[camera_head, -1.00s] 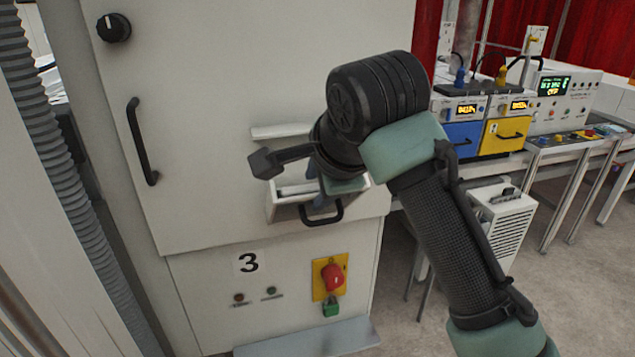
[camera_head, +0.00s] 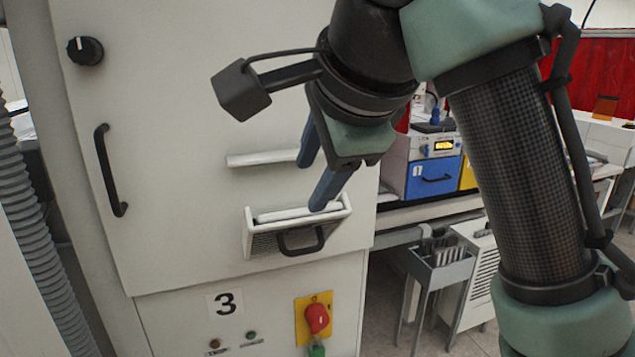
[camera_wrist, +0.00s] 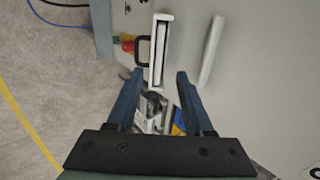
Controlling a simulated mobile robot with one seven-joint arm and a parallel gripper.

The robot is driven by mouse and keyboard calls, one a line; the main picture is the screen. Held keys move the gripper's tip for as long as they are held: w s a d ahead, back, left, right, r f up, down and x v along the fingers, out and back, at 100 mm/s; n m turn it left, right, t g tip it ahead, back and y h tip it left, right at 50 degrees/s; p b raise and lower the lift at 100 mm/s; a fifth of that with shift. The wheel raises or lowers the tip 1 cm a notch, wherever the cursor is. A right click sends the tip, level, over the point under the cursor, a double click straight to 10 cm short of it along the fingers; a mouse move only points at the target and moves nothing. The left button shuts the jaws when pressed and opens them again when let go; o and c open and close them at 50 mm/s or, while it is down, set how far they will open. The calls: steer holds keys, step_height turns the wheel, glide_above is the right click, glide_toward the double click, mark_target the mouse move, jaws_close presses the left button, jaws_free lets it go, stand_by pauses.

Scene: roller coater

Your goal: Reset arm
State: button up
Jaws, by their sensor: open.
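My gripper (camera_head: 316,178) is open in the head view, its two blue fingers spread and pointing down. It is in front of the white cabinet (camera_head: 160,190), near an opened tray drawer (camera_head: 249,241) with a black handle (camera_head: 300,243). In the head view one fingertip overlaps the tray's right corner; I cannot tell whether they touch. In the wrist view the fingers (camera_wrist: 155,82) stand apart, with the tray drawer (camera_wrist: 163,18) and its handle beyond the tips. Nothing is seen between the fingers.
A narrow white ledge (camera_head: 262,158) juts out above the tray. A red switch on a yellow plate (camera_head: 325,297) sits below it. A long black handle (camera_head: 112,172) is on the left. Blue and yellow boxes (camera_head: 432,176) stand on a bench at right.

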steer(key=shift+s+d+r, duration=0.2)
steer(key=shift+s+r, duration=0.2)
steer(key=shift+r, duration=0.1)
